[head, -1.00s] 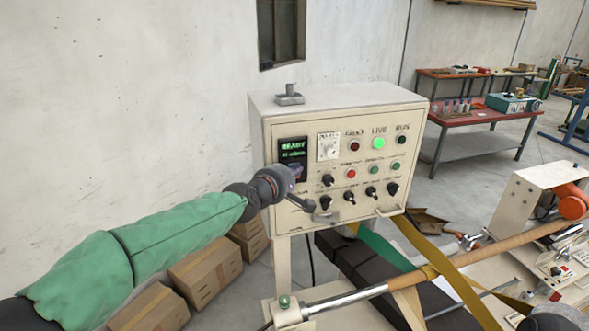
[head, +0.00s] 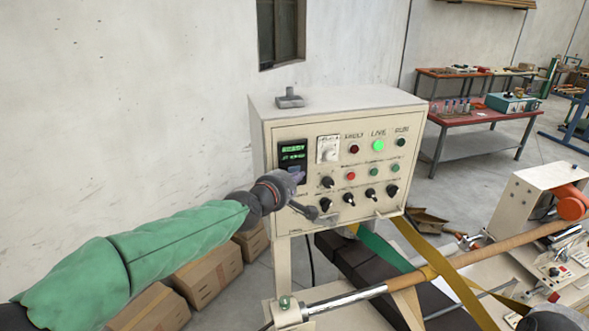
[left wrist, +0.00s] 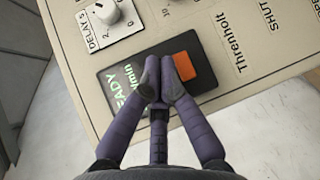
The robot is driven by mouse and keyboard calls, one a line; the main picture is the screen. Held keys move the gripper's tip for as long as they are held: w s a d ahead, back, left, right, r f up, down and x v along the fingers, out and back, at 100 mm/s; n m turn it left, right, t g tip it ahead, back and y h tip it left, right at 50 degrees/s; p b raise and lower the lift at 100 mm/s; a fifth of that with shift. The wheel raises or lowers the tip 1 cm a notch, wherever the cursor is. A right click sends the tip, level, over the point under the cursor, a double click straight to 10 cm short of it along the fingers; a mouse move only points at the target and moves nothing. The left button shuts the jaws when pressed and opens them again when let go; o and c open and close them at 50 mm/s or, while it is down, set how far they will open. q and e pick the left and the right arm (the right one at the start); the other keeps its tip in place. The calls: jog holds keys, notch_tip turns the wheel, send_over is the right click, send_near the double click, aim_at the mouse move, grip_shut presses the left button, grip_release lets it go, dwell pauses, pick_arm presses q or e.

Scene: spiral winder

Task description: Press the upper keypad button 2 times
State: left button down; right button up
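The keypad is a black module (head: 292,161) with a green-lit display, at the left of the cream control box's front. In the left wrist view the black keypad (left wrist: 110,78) shows at an angle, with an orange button (left wrist: 184,66) on the side away from the display. My left gripper (head: 298,177) is in front of the keypad's lower part. In the left wrist view its dark fingers (left wrist: 158,78) are drawn together, empty, over the area between display and orange button, hiding what lies there. I cannot tell whether they touch.
The control box (head: 340,103) also bears lamps, a dial and several black knobs close right of my gripper. Cardboard boxes (head: 208,272) lie below my left arm. A brown roller (head: 480,253) crosses the lower right. The wall at left is clear.

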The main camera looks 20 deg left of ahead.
pick_arm(q)
jog(key=s+d+p, duration=0.1)
jog(key=s, duration=0.1)
jog(key=s+d+p, duration=0.1)
jog(key=s+p, duration=0.1)
jog(key=shift+d+p, duration=0.3)
jog(key=shift+d, duration=0.1)
dwell(0.7)
